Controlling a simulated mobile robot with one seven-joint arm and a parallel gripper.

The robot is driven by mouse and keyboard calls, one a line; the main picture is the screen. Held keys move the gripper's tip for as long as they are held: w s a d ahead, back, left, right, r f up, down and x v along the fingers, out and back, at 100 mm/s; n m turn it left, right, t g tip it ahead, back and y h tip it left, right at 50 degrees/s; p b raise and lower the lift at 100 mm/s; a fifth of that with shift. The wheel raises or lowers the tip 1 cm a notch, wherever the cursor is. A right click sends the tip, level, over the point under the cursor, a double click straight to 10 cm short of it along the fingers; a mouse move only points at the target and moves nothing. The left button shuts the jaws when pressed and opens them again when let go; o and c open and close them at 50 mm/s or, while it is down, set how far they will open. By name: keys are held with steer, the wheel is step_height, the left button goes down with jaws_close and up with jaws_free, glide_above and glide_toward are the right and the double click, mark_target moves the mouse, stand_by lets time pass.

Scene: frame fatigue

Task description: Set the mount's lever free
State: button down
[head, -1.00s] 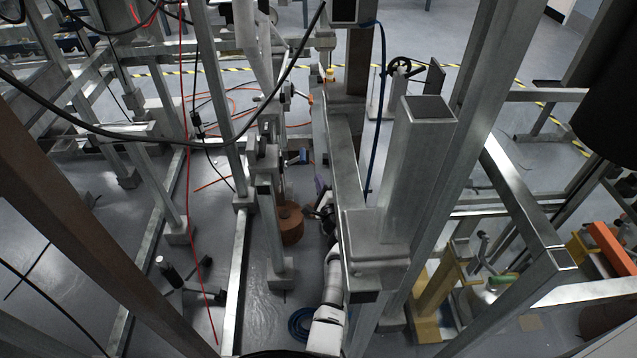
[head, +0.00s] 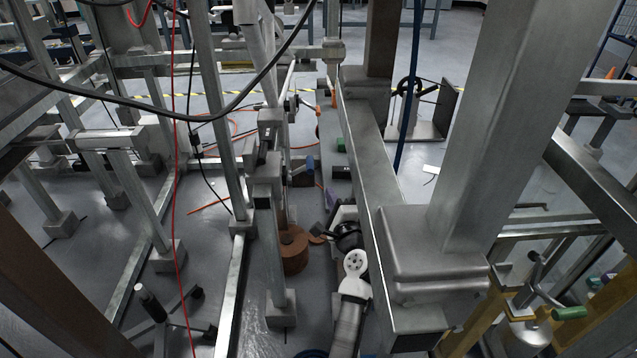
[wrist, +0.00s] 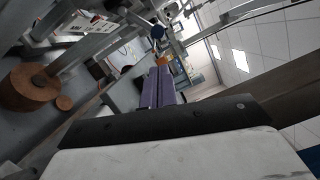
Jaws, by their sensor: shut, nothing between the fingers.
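My gripper shows in the wrist view as two purple fingers (wrist: 160,88) lying together, with nothing between them. In the head view its purple part (head: 331,199) is small and low, beside a long steel beam, and partly hidden by my own wrist. A metal fitting with a small orange piece (head: 306,103) stands farther back among the posts. It may be the mount with its lever, but I cannot tell. In the wrist view an orange-yellow patch (wrist: 163,60) shows beyond the fingertips; whether they touch it is unclear.
A long steel beam (head: 366,165) runs close along the right of my arm. A steel post with a brown round weight (head: 294,257) stands to the left. A black cable (head: 130,112) and a red cable (head: 175,190) hang across the left. Bare floor shows between posts.

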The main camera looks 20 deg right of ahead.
mark_target(301, 170)
steer(key=w+b, duration=0.1)
steer(key=w, duration=0.8)
steer(key=shift+w+d+r, duration=0.3)
steer(key=shift+w+r, duration=0.1)
steer(key=shift+w+a+r+n+p, duration=0.15)
steer(key=shift+a+r+n+p, duration=0.25)
steer(key=shift+a+r+p, duration=0.1)
steer(key=shift+a, duration=0.1)
